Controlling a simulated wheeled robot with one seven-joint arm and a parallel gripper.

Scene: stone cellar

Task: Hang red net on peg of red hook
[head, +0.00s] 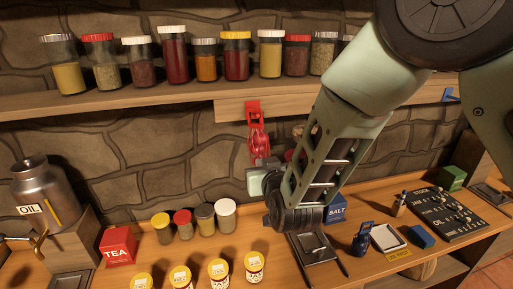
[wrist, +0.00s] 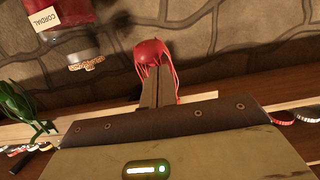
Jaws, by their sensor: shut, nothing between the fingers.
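The red hook (head: 253,107) is fixed to a wooden board below the shelf. The red net (head: 259,141) hangs straight below it against the stone wall, clear of the table. Its loop and the peg are too small to tell apart, but it appears to hang from the hook. My gripper (head: 260,165) is just below the net's lower end. In the wrist view the closed fingers (wrist: 157,85) point at a red rounded mass with loose strands, the net (wrist: 150,52). The fingers are together with nothing between them. They overlap the net's strands in the picture; contact cannot be told.
A shelf (head: 150,101) with several spice jars runs above. A cordial bottle (wrist: 60,14) is close to the fingers' left in the wrist view.

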